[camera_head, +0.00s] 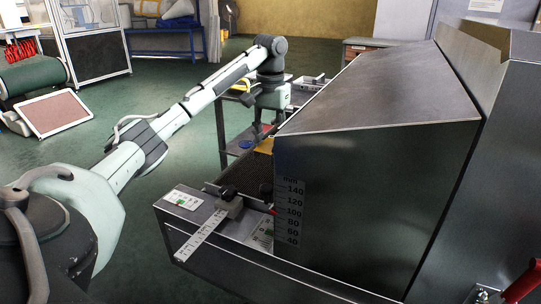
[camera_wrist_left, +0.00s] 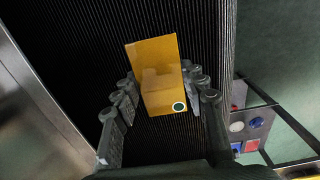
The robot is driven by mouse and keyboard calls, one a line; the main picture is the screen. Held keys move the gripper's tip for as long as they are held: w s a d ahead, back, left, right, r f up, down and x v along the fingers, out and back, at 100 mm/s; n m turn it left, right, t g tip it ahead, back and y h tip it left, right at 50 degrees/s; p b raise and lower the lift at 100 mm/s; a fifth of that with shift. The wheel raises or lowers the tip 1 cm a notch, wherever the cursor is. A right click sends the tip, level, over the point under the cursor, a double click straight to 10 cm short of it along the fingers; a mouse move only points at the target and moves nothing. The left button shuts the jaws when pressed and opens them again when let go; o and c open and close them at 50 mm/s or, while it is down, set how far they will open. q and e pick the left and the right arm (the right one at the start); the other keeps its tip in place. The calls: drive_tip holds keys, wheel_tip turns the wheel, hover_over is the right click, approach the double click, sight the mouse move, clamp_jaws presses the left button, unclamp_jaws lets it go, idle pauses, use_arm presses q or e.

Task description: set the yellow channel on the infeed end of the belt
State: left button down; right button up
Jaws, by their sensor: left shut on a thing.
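The yellow channel (camera_head: 265,146) shows as a small patch under my left gripper (camera_head: 262,132) in the head view, partly hidden by the fingers and the steel hood. In the left wrist view, the yellow channel (camera_wrist_left: 155,58) has a flat upper face and a dark green round mark near one end. My left gripper (camera_wrist_left: 158,80) is shut on it, with fingers on both sides. The dark ribbed belt (camera_wrist_left: 75,50) lies beneath it; its open end (camera_head: 245,176) sticks out from the hood in the head view. I cannot tell whether the channel touches the belt. My right gripper is not in view.
The steel hood (camera_head: 375,195) stands close to the right of my left gripper. A ruler bar (camera_head: 202,235) and clamp lie at the belt's near end. A dark cart (camera_head: 222,130) with more yellow pieces (camera_head: 241,86) stands behind. Green floor is open to the left.

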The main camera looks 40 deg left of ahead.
sight(270, 144)
use_arm(q)
wheel_tip(270, 144, down, 4)
drive_tip(key=shift+r, duration=0.1)
drive_tip(key=c, duration=0.9)
unclamp_jaws()
drive_tip(key=shift+o, duration=0.2)
wheel_tip(270, 144, up, 12)
idle(1.2)
